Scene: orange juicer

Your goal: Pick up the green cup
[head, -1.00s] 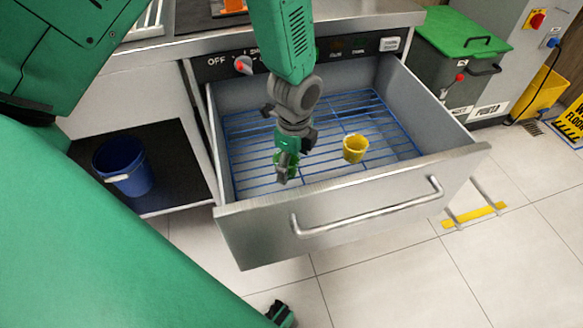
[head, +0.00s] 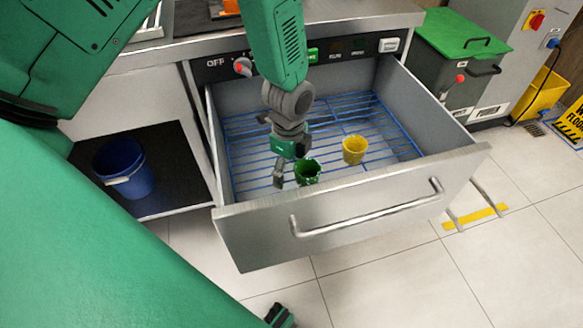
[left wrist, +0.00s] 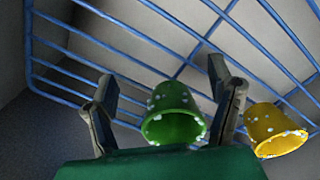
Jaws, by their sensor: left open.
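The green cup (head: 308,171) stands in the open drawer (head: 350,205), on its blue wire rack (head: 240,150). It has pale specks and also shows in the left wrist view (left wrist: 173,112), its mouth towards the camera. My left gripper (head: 289,168) is open, low in the drawer just left of the cup in the head view. In the left wrist view the cup appears between the two spread fingers; a small gap shows on either side. How deep it sits between them I cannot tell.
A yellow cup (head: 354,150) stands close to the right of the green cup; it also shows in the left wrist view (left wrist: 275,128), beside the right finger. The drawer walls and front surround the rack. A blue bucket (head: 124,168) sits on the shelf at left.

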